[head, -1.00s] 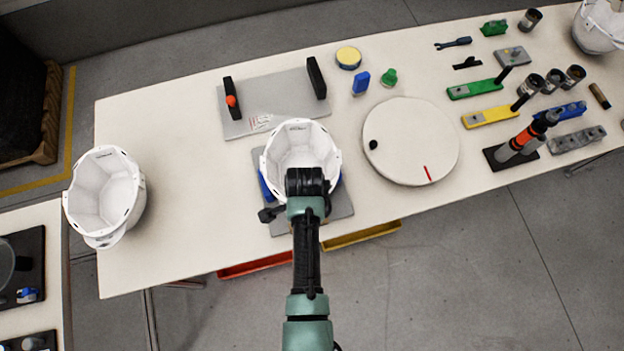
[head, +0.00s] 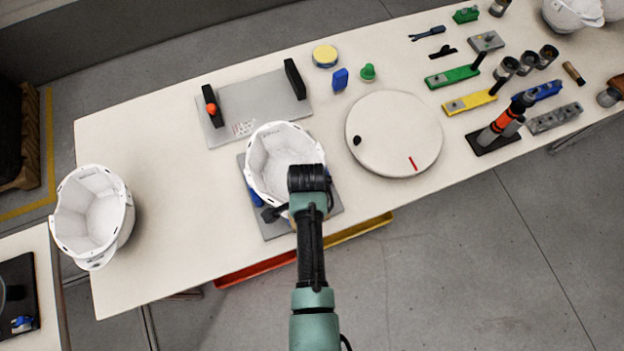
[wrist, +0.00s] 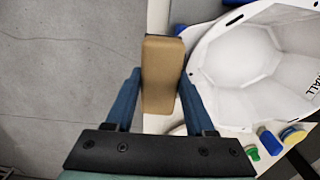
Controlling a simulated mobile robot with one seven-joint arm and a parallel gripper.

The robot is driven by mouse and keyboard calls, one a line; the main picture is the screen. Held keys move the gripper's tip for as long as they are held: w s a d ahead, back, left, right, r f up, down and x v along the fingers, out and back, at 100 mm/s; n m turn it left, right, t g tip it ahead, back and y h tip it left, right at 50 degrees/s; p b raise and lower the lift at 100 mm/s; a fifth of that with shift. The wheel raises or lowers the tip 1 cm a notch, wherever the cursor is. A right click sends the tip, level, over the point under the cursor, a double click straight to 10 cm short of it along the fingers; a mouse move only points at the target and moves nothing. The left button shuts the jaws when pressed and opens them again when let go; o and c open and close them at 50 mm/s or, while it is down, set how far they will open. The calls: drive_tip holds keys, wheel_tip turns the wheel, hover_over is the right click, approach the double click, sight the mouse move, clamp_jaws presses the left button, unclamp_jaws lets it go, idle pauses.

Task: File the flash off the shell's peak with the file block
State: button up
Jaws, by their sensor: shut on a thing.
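The white helmet shell (head: 270,150) sits open side up on a grey fixture plate (head: 272,232) with blue supports, near the table's front edge. My gripper (head: 308,180) is at the shell's front right in the head view and hides part of its rim; its fingers are hidden there. In the wrist view my gripper (wrist: 160,85) has its two blue fingers shut on the tan file block (wrist: 160,75). The shell (wrist: 255,60) shows there just right of the block. I cannot tell whether block and shell touch. I cannot make out any flash.
Another white shell (head: 92,215) stands at the table's left end. A grey plate with black uprights (head: 262,100) lies behind the fixture. A white turntable (head: 395,135) stands to the right, with tools beyond it. Red (head: 255,270) and yellow (head: 358,230) trays show below the front edge.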

drive_tip(key=shift+s+a, duration=0.25)
drive_tip(key=shift+a, duration=0.4)
drive_tip(key=shift+s+a, duration=0.2)
drive_tip(key=shift+a, duration=0.45)
drive_tip(key=shift+d+f, duration=0.1)
drive_tip(key=shift+w+d, duration=0.35)
drive_tip(key=shift+d, duration=0.55)
wheel_tip(320, 180, up, 3)
drive_tip(key=p, duration=0.3)
drive_tip(key=shift+r+p, duration=0.45)
drive_tip(key=shift+r, duration=2)
drive_tip(key=shift+f, duration=0.1)
drive_tip(key=shift+w+d+f+b, duration=0.1)
drive_tip(key=shift+w+f+b, duration=0.05)
drive_tip(key=shift+f+b, duration=0.65)
drive_tip(key=shift+w+f+b, duration=0.2)
drive_tip(key=shift+f+b, duration=0.45)
drive_tip(key=shift+f, duration=0.2)
drive_tip(key=shift+w+d+f+b, duration=0.1)
drive_tip(key=shift+w+f+b, duration=0.05)
drive_tip(key=shift+f+b, duration=0.65)
